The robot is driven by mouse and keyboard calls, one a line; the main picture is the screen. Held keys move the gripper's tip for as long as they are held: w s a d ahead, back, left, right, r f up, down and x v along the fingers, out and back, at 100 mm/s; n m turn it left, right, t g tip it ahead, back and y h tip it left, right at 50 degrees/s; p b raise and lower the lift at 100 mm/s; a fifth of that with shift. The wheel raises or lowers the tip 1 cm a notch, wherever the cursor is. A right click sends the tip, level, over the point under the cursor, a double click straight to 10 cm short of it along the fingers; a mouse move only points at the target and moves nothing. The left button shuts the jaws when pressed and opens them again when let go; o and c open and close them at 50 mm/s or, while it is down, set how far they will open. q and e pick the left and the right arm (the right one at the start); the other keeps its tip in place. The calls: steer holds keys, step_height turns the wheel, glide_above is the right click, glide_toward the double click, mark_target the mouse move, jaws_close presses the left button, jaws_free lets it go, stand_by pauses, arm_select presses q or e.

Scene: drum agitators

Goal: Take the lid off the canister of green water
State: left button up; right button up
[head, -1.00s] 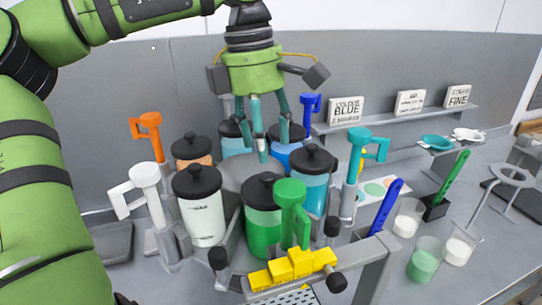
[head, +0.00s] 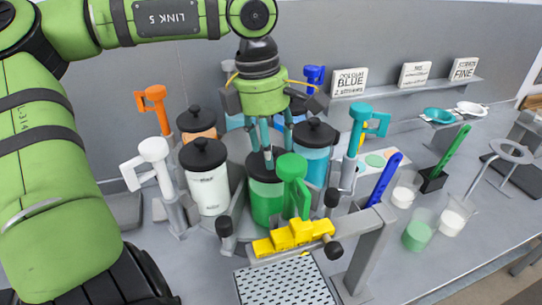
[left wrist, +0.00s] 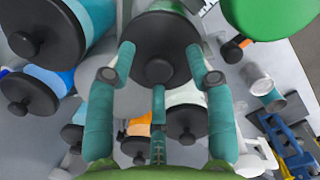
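The canister of green water (head: 267,203) stands at the front of the ring of canisters, behind a green-handled tap (head: 293,180). Its black lid (head: 258,167) is on, partly hidden by my fingers. My left gripper (head: 268,158) points down over this lid. In the left wrist view, a black lid with a round knob (left wrist: 159,71) lies ahead between my spread teal fingers (left wrist: 160,75). The fingers are open, with a gap around the knob. I cannot tell whether any fingertip touches the lid. My right gripper is not in view.
Canisters of white (head: 209,191) and blue (head: 314,163) stand close on either side. Yellow blocks (head: 294,238) sit in front, above a perforated tray (head: 285,283). Beakers (head: 418,236) stand at the right. Some grey counter is clear at the front right.

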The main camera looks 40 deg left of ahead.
arm_select(q)
steer(key=shift+a, duration=0.1)
steer(key=c, duration=0.8)
steer(key=shift+c, duration=0.2)
